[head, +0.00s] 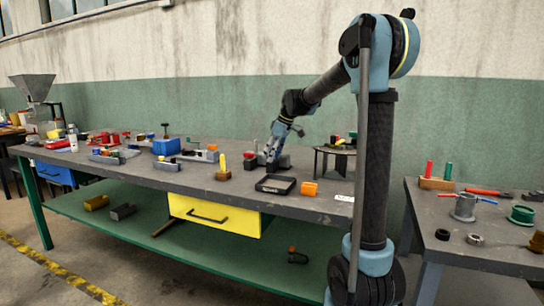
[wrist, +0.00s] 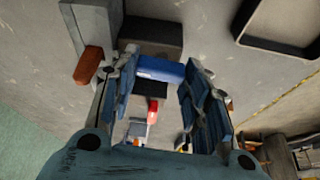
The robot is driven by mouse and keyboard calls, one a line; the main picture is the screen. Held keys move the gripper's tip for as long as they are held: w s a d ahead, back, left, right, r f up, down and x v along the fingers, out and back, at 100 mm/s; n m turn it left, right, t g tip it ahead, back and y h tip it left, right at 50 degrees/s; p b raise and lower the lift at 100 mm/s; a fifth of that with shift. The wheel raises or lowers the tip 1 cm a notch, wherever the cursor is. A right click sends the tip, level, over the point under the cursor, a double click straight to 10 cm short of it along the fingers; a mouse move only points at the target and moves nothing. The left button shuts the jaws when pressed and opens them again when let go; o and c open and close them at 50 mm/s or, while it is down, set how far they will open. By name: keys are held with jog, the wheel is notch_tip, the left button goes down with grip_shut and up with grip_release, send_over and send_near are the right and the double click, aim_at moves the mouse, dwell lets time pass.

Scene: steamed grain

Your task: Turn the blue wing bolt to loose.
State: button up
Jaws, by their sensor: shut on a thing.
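The blue wing bolt (wrist: 160,69) shows in the wrist view as a short blue bar in front of a dark block (wrist: 150,35). My gripper (wrist: 161,78) has one finger at each end of the bar and is shut on it. In the head view my gripper (head: 272,158) points down at the workbench, behind the black tray. The bolt cannot be made out there, as my gripper and its small size hide it. Its thread is not visible, so I cannot tell how tight it is.
In the wrist view a grey block (wrist: 91,35) with an orange-brown piece (wrist: 89,64) stands close by my left finger.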

jog(key=n+g, duration=0.1)
jog(key=n, duration=0.3)
jog(key=n+g, duration=0.1)
jog(key=n, duration=0.2)
jog(key=shift+w+d+g, duration=0.15)
jog(key=shift+w+g, duration=0.15)
dwell(0.4)
jog(key=o, duration=1.1)
jog(key=shift+c, duration=0.2)
jog(key=v, duration=1.2)
jog(key=shift+w+f, duration=0.15)
